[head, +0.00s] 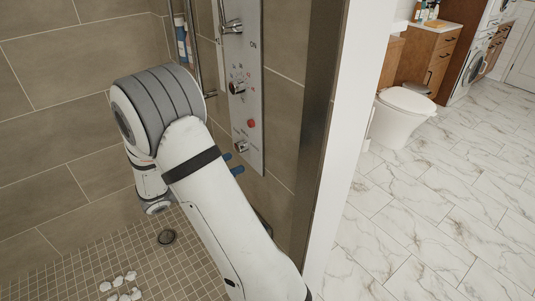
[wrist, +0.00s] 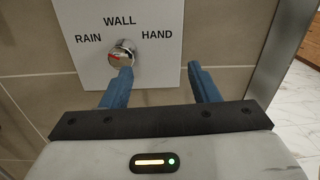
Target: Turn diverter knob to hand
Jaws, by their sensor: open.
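The diverter knob (wrist: 122,53) is a small round chrome knob on a pale panel, with RAIN printed to its left, WALL above and HAND to its right. A red mark shows on the left part of its face. It also shows low on the shower panel in the head view (head: 241,147). My gripper (wrist: 160,68) is open with two blue fingers and nothing between them. Its left fingertip overlaps the knob's lower edge in the wrist view; I cannot tell whether it touches. The right finger is well to the right, below HAND. Blue fingertips (head: 233,164) show just below the knob in the head view.
The shower panel (head: 245,75) carries a red button (head: 251,123) and other chrome knobs (head: 237,87) above. Bottles (head: 182,38) stand behind a vertical rail at left. A wall edge (head: 325,130) stands close on the right. White stones (head: 122,283) lie on the tiled floor.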

